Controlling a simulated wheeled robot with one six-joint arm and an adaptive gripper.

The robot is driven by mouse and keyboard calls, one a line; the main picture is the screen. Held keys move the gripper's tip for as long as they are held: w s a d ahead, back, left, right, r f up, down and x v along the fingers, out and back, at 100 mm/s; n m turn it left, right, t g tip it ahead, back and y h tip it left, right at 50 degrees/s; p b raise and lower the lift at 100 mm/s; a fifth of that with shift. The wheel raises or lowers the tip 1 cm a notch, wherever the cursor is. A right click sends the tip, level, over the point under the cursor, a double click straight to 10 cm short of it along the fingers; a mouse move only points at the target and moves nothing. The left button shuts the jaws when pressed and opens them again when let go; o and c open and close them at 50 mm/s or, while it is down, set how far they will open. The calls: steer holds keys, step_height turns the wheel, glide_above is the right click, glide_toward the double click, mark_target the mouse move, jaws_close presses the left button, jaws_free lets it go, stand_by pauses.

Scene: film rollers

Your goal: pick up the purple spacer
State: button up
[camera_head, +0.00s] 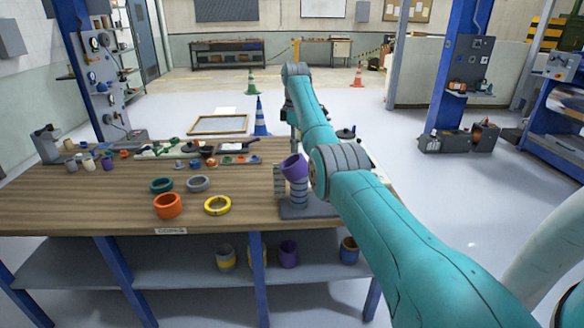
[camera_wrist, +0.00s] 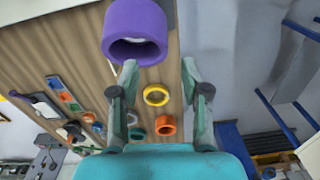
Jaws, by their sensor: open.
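The purple spacer (camera_head: 292,166) is a hollow cylinder resting tilted at the top of a grey ribbed post on a dark base, at the right end of the workbench. In the wrist view it is large and close at the top (camera_wrist: 135,50), with its open end showing. My gripper (camera_wrist: 160,75) is open, with nothing between its fingers. The spacer lies beyond the fingertips and towards the left one; I cannot tell whether that finger touches it. In the head view my arm hides most of the gripper.
On the wooden bench (camera_head: 100,208) lie a yellow ring (camera_head: 217,205), an orange ring (camera_head: 168,206), a grey ring (camera_head: 198,184) and a teal ring (camera_head: 161,185). Small parts crowd the back. The lower shelf holds several cylinders, one a purple cylinder (camera_head: 288,254). The bench's front left is clear.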

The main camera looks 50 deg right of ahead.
mark_target(294, 166)
step_height(294, 166, down, 9)
steer(key=shift+a+r, duration=0.15)
jaws_close()
stand_by(0.4)
